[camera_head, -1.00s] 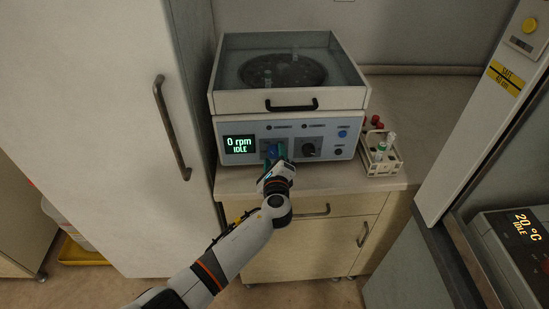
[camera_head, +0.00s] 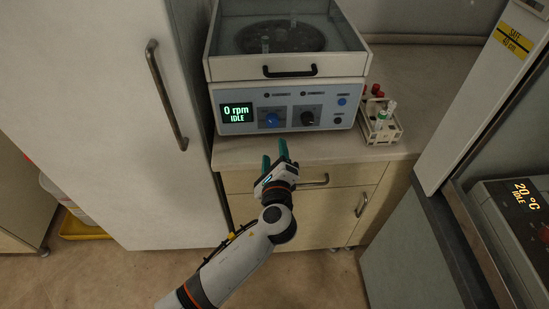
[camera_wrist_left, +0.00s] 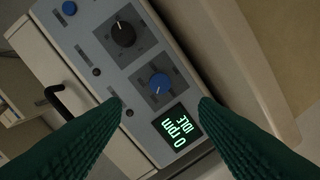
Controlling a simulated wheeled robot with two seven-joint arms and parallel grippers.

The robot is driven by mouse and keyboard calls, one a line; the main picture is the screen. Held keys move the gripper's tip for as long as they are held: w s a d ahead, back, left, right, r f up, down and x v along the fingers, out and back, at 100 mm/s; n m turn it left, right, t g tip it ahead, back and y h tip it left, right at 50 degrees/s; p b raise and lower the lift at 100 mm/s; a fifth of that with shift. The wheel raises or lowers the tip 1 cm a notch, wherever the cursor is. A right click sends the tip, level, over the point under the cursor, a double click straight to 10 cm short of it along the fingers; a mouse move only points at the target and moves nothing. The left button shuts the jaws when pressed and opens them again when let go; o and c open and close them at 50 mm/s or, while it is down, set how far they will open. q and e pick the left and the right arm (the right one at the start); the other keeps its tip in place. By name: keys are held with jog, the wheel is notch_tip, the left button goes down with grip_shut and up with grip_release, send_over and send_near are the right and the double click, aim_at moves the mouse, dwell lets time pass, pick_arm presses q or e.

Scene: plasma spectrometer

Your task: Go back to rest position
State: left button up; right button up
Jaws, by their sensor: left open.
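My left gripper (camera_head: 275,157) has green fingers and is open and empty. In the head view it is in front of the counter's edge, below the centrifuge's control panel and apart from it. In the left wrist view the two green fingers (camera_wrist_left: 152,128) are spread wide, with the blue knob (camera_wrist_left: 160,84), the black knob (camera_wrist_left: 123,33) and the "0 rpm IDLE" display (camera_wrist_left: 178,132) beyond them. The centrifuge (camera_head: 290,68) stands on the counter with its clear lid down. My right gripper is not in view.
A tube rack (camera_head: 380,128) with several tubes stands right of the centrifuge on the counter (camera_head: 430,90). A white cabinet (camera_head: 85,110) is at left. Drawers (camera_head: 335,180) lie below the counter. A device reading "20 °C IDLE" (camera_head: 515,215) is at right, behind a sash frame.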

pick_arm(q)
jog(key=shift+s, duration=0.3)
jog(key=s+a+f+n+g, duration=0.2)
jog(key=f+g, duration=0.1)
jog(key=f, duration=0.7)
jog(key=s+a+f+n+g, duration=0.1)
jog(key=s+a+f+g, duration=0.15)
jog(key=f, duration=0.75)
jog(key=s+a+f+n+g, duration=0.25)
jog(key=s+f, duration=0.25)
jog(key=f, duration=0.3)
jog(key=s+a+f+n+g, duration=0.2)
jog(key=s+a+f+n, duration=0.15)
jog(key=f, duration=0.45)
jog(key=s+a+f+n+g, duration=0.2)
jog(key=s+a+f+n, duration=0.1)
jog(key=s, duration=0.8)
jog(key=s+a+f+n+g+h, duration=0.1)
jog(key=s+a+f+n+g, duration=0.1)
jog(key=s+a+f+n, duration=0.2)
jog(key=s+a+f+n+g, duration=0.1)
jog(key=s+a+f+n, duration=0.2)
jog(key=s, duration=1.5)
notch_tip(320, 180, down, 5)
jog(key=n, duration=0.2)
jog(key=shift+s+a+f+n+g, duration=0.15)
jog(key=shift+a+n+g, duration=0.25)
